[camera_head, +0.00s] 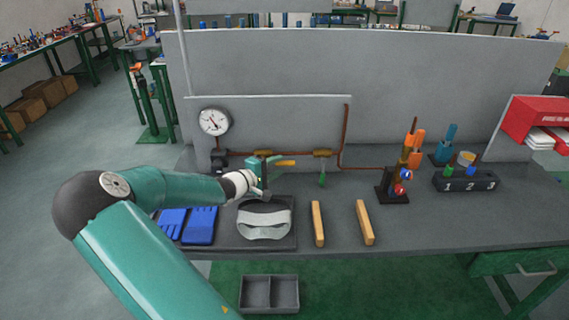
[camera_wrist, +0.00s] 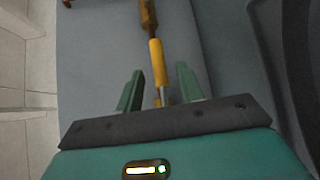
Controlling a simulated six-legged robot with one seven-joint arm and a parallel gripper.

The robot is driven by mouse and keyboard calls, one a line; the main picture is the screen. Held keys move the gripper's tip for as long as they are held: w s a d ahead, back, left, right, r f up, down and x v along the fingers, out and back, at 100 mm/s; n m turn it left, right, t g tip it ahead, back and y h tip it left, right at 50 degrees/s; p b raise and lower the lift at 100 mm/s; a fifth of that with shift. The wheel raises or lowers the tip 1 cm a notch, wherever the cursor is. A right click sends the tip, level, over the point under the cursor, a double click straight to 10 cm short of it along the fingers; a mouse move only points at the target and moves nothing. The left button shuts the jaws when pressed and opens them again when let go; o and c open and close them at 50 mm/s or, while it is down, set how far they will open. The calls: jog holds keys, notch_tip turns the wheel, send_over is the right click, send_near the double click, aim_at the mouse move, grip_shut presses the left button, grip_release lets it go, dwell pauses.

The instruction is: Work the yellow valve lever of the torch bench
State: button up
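The yellow valve lever (camera_head: 286,163) sticks out sideways to the right below the copper pipe on the torch bench panel, beside a brass valve body (camera_head: 263,153). My gripper (camera_head: 264,173) is at the lever's left in the head view, in front of the valve and partly hiding it. In the wrist view the yellow lever (camera_wrist: 156,58) runs lengthwise between my two green fingers, with a visible gap on each side. The fingers are spread and do not appear to touch it. The brass part (camera_wrist: 148,14) shows at the top edge.
A second brass valve (camera_head: 323,153) with a green lever (camera_head: 322,179) is to the right. A pressure gauge (camera_head: 214,121) is at left. Blue gloves (camera_head: 200,225), a grey mask (camera_head: 264,222) and wooden bars (camera_head: 318,224) lie on the bench. A torch stand (camera_head: 393,190) stands further right.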

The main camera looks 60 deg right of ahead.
aim_at(281, 165)
jog(key=shift+x, duration=1.95)
jog(key=shift+c, duration=0.2)
grip_shut()
